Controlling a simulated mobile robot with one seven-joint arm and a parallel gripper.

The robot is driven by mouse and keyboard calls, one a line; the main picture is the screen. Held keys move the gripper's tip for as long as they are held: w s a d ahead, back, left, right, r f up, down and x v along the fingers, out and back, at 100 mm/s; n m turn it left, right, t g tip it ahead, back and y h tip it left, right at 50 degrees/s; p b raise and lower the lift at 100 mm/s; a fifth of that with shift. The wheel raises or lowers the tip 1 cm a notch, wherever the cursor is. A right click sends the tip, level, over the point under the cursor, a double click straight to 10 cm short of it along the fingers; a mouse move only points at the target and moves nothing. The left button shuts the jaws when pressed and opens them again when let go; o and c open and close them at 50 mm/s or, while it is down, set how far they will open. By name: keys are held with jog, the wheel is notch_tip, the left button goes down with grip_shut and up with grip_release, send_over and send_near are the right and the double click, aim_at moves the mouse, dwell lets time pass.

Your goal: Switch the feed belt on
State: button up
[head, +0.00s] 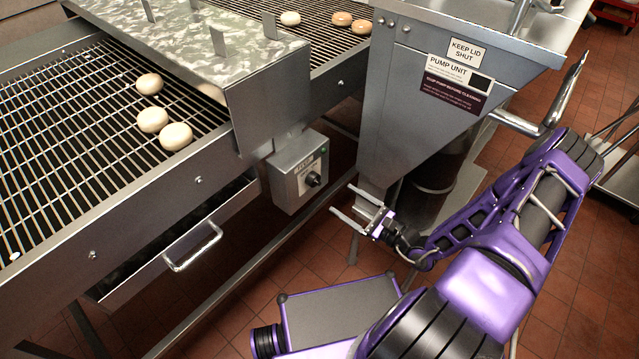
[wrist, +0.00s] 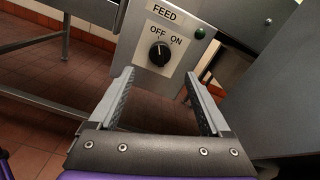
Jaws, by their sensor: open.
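The feed switch box (head: 298,172) is a grey metal box mounted on the side of the conveyor, below the camouflage-patterned hood. Its black rotary knob (head: 313,179) sits on the front face. In the wrist view the knob (wrist: 160,54) is under a FEED label (wrist: 164,11), with OFF at upper left and ON at upper right. The knob's pale mark looks roughly upright, slightly toward OFF; its exact setting is hard to tell. A green lamp (wrist: 199,33) is at the upper right. My gripper (head: 346,200) is open and empty, apart from the knob, with its fingers pointing toward the box.
The wire feed belt (head: 70,130) carries several pale buns. A drawer with a bar handle (head: 193,248) juts out below it. The steel pump unit (head: 400,100) stands close to the right of the box. Tiled floor lies below.

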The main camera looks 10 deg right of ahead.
aim_at(318, 183)
jog(key=x, duration=1)
jog(key=shift+b, duration=0.35)
grip_shut()
